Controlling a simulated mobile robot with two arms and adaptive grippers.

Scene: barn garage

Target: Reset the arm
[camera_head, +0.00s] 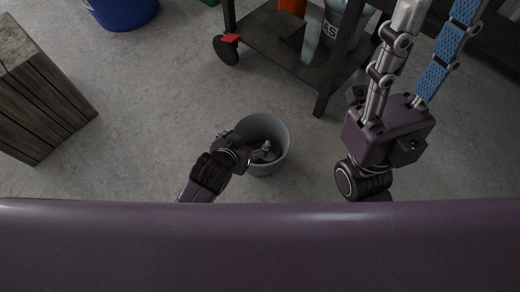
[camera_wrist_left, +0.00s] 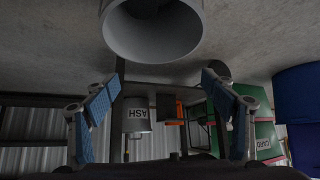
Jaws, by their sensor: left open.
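My left gripper (camera_head: 264,152) shows small in the head view, overlapping the left part of a grey round bin (camera_head: 279,133) on the floor. In the left wrist view its blue-padded fingers (camera_wrist_left: 159,80) are spread wide with nothing between them. The open mouth of the bin (camera_wrist_left: 186,48) shows at the top of that view, beyond the fingertips. I cannot tell how high the gripper is over the bin. My right gripper (camera_head: 437,12) points up the head view at the right, its two long fingers apart and one tip cut off by the frame. No object shows between them.
A dark wheeled cart (camera_head: 262,40) stands at the top, with a grey ASH bucket (camera_head: 338,30) and an orange item (camera_head: 293,6) on its shelf. A wooden crate (camera_head: 40,95) is at the left and a blue tub (camera_head: 125,14) at the top left. Concrete floor between them is clear.

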